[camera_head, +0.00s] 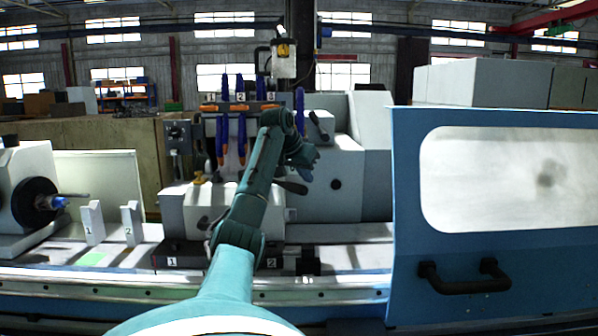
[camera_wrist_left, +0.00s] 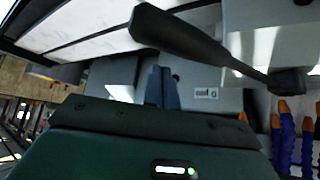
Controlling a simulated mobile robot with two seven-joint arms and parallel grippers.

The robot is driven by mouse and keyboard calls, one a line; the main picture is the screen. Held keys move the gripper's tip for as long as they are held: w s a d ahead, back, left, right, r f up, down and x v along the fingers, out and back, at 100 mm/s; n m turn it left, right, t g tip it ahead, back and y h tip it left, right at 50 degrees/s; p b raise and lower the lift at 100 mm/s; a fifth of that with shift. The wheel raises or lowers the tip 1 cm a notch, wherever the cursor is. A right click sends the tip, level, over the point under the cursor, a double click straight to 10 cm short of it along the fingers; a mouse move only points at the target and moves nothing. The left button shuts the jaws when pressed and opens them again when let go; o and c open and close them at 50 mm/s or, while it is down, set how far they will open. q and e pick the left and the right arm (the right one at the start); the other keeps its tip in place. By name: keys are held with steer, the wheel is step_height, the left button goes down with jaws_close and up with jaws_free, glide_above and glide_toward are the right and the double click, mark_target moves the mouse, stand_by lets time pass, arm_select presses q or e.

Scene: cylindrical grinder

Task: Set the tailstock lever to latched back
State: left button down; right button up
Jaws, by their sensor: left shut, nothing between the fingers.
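The tailstock lever (camera_head: 292,187) is a dark handle that shows just below my left gripper in the head view. Its hub end is hidden there behind my arm. In the left wrist view the lever (camera_wrist_left: 192,42) is large and black, running from a thick free end at top centre to a hub at the right. My left gripper (camera_head: 309,173) is shut and empty in front of the grey machine housing. Its fingers (camera_wrist_left: 162,88) are together in the left wrist view, apart from the lever in the picture. My right gripper is out of view.
Blue hoses with orange tips (camera_head: 242,140) hang behind and left of my arm. A blue door with a window (camera_head: 405,220) stands at the right. Numbered white supports (camera_head: 93,222) stand on the left bed. Another dark paddle handle (camera_head: 318,125) is above the gripper.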

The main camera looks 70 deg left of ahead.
arm_select(q)
steer(key=v, duration=0.5)
steer(key=a+v, duration=0.1)
steer(key=v, duration=0.1)
steer(key=shift+s+d+r, duration=0.15)
steer(key=shift+s+r, duration=0.25)
steer(key=shift+s, duration=0.05)
steer(key=shift+s+r, duration=0.3)
steer(key=shift+r, duration=0.1)
steer(key=shift+f, duration=0.1)
